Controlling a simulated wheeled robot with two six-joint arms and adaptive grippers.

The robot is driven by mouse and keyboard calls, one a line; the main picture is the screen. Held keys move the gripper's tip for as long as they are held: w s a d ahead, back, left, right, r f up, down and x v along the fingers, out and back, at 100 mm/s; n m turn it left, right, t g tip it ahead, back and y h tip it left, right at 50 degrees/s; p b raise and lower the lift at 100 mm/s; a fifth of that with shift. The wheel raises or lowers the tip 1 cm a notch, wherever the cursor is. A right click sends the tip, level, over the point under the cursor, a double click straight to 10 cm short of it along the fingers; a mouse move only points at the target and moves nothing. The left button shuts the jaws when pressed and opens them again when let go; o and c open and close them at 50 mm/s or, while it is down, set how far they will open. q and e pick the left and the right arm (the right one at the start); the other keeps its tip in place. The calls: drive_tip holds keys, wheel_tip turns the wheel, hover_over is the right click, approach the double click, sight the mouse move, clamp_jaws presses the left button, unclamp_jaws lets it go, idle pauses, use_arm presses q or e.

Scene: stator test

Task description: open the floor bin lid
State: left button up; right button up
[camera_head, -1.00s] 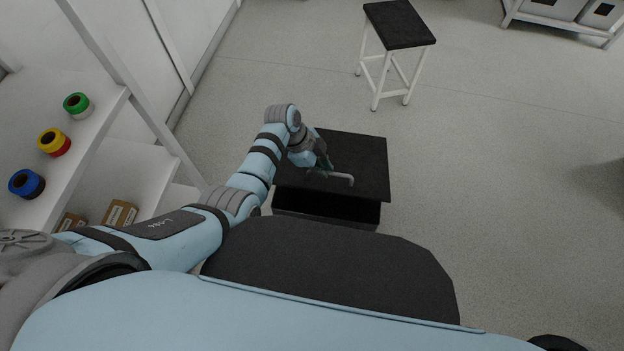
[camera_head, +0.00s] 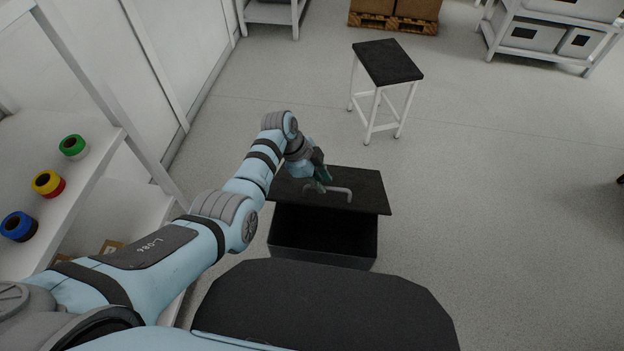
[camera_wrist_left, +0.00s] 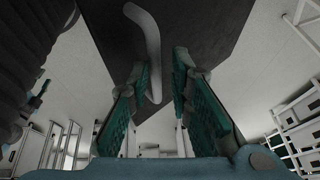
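The floor bin (camera_head: 322,248) is a black box on the floor in front of my body. Its black lid (camera_head: 372,190) is tilted up, with a dark gap between lid and bin. A grey bar handle (camera_head: 340,189) sits on the lid. My left gripper (camera_head: 318,184) is at the handle's left part. In the left wrist view the handle (camera_wrist_left: 147,35) runs between the teal fingers (camera_wrist_left: 160,62), near the left one, with a gap to the right one. The fingers stand apart. The lid's underside is hidden. My right gripper is out of view.
A black-topped stool (camera_head: 387,62) stands beyond the bin. A shelf with green (camera_head: 73,147), yellow-red (camera_head: 48,184) and blue (camera_head: 19,227) spools is at the left. A rack (camera_head: 545,40) and a pallet with boxes (camera_head: 393,22) are at the back. The floor right of the bin is clear.

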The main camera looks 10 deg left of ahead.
use_arm(q)
drive_tip(key=shift+o, duration=0.7)
drive_tip(key=v, duration=1.2)
drive_tip(key=shift+d, duration=0.1)
drive_tip(key=shift+c, duration=0.4)
